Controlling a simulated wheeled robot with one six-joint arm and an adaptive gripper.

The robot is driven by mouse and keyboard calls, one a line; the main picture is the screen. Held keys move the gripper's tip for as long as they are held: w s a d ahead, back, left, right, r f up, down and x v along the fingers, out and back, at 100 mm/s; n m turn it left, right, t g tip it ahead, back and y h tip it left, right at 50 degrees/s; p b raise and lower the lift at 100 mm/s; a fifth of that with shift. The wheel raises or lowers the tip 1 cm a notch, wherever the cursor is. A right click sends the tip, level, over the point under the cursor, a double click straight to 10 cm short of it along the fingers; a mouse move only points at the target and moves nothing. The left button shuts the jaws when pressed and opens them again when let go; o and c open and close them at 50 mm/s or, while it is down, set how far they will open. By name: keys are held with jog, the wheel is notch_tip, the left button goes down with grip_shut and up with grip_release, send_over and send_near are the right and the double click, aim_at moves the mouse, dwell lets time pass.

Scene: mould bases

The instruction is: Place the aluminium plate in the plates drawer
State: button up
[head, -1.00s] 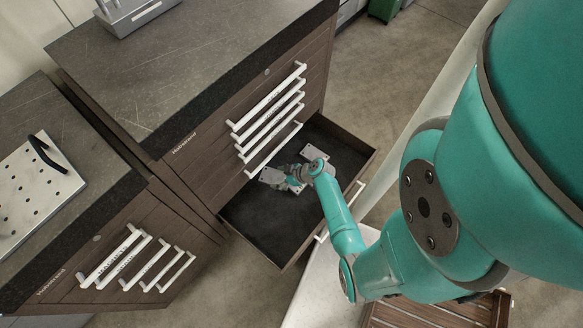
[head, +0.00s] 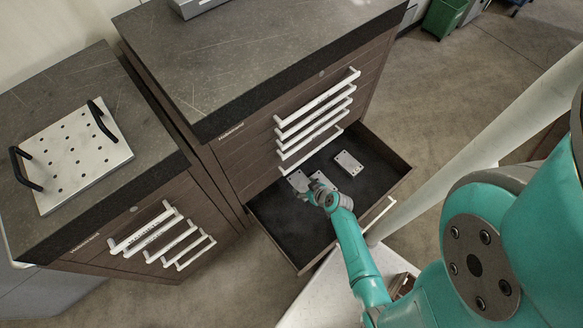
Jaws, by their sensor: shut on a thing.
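The plates drawer (head: 285,232) is pulled open below the white-handled drawers of the taller cabinet. Its dark floor holds a small silver plate with holes (head: 348,163) at the right, lying apart from my gripper. A second small silver plate (head: 298,181) shows to the left of my gripper. The aluminium plate (head: 321,180) appears at the fingertips, between those two. My gripper (head: 322,191) is down inside the drawer and shut on this plate. The gripper hides part of it, and I cannot tell whether it touches the drawer floor.
The front half of the drawer is bare. A large perforated plate with black handles (head: 80,155) lies on the lower left cabinet. White drawer handles (head: 318,115) jut out just above the open drawer. A pale slanting post (head: 470,160) stands at the right.

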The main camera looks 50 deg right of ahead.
jog(key=w+a, duration=0.2)
jog(key=a, duration=0.5)
jog(key=shift+s+f, duration=0.15)
jog(key=shift+f, duration=1.6)
jog(key=shift+s+f, duration=0.1)
jog(key=shift+f, duration=1.65)
jog(key=o, duration=1.7)
jog(key=shift+o, duration=0.2)
jog(key=shift+v, duration=3.8)
